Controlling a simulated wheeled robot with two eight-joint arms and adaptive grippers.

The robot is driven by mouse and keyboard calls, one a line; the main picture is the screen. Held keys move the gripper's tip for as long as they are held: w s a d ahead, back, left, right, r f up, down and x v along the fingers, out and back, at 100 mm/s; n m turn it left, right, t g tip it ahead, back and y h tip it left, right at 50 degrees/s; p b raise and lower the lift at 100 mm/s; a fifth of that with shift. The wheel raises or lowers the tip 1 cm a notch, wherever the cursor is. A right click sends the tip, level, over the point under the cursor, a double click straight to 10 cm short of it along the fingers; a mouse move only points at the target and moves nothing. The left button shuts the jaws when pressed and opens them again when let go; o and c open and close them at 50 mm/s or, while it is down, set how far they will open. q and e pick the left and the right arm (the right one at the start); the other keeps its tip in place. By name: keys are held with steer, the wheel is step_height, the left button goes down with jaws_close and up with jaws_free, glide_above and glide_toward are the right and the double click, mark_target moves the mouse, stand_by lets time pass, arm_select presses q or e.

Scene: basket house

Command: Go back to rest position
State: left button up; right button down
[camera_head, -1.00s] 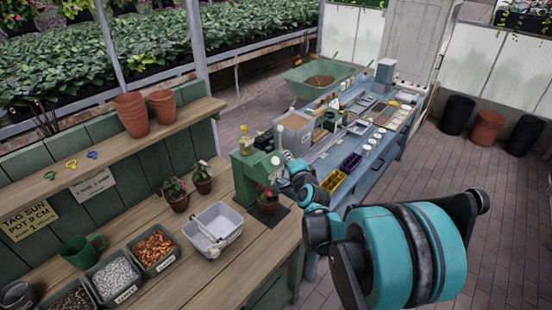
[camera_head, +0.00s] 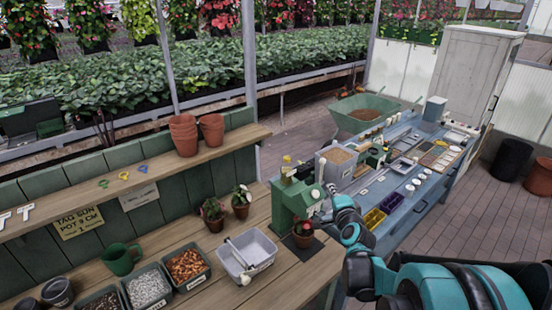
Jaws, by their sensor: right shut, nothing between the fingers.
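My right arm reaches in from the bottom right. My right gripper (camera_head: 322,213) is small in view, at the right side of the green machine (camera_head: 290,203) on the wooden bench. Its fingers are hard to make out, but they look closed and hold nothing. A potted plant (camera_head: 303,232) stands on a dark mat at the front of the machine, just left of my right gripper. I cannot tell whether the gripper touches the machine. My left arm and gripper are not in view.
On the wooden bench (camera_head: 190,240) stand a grey tray (camera_head: 246,254), two small potted plants, bins of filler (camera_head: 187,266) and a green mug (camera_head: 121,259). A blue workbench (camera_head: 412,205) with trays stands to the right.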

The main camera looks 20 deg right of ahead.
steer(key=s+a+f+n+g+y+b, duration=0.25)
steer(key=s+a+f+n, duration=0.2)
steer(key=a, duration=0.35)
steer(key=s+a+f+n+g+y+b, duration=0.1)
steer(key=s+a+f+n+y+b, duration=0.2)
steer(key=s+a+n, duration=0.4)
steer(key=s+a+f+n+g+h+b, duration=0.1)
steer(key=s+a+f+n+g+b, duration=0.1)
steer(key=s+f, duration=0.3)
steer(key=s+a+f+n+g+b, duration=0.3)
steer(key=s+a+f+n, duration=0.1)
steer(key=s, duration=0.6)
steer(key=shift+s+a+f+n+h+b, duration=0.2)
steer(key=shift+a+f+n+h+b, duration=0.15)
steer(key=shift+f+n, duration=0.4)
